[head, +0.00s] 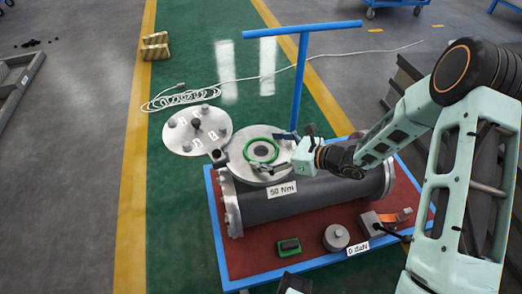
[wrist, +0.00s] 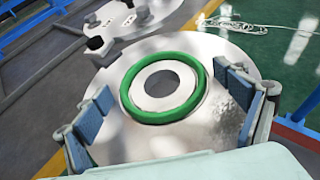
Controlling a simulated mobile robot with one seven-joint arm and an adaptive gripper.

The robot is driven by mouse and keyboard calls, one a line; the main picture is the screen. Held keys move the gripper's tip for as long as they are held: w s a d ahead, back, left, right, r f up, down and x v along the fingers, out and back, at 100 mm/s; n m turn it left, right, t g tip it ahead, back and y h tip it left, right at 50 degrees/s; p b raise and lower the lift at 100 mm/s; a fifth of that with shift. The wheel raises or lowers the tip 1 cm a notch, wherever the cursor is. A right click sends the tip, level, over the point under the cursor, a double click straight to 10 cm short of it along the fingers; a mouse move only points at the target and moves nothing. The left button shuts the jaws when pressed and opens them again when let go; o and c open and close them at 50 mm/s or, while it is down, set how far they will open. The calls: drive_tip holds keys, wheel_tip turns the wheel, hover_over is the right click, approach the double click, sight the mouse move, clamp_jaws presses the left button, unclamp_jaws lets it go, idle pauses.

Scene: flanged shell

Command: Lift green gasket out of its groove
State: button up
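The green gasket (head: 261,151) is a ring on the pale round flange (head: 240,170) on top of the dark cylindrical shell (head: 310,199). In the wrist view the gasket (wrist: 124,105) circles the flange's central hole; I cannot tell whether it sits fully in its groove. My gripper (head: 283,149) is at the right side of the gasket in the head view. In the wrist view my gripper (wrist: 165,86) is open, its blue-padded fingers apart on either side of the ring. No contact with the gasket is visible.
A round cover plate (head: 184,139) is swung out left of the flange. The red-decked blue cart (head: 217,235) carries the shell, a green block (head: 289,246), a grey cylinder (head: 336,237) and a grey box (head: 379,224). Its upright blue handle (head: 299,85) rises behind my gripper. A pale cable lies behind.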

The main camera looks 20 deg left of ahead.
drive_tip(key=c, duration=0.8)
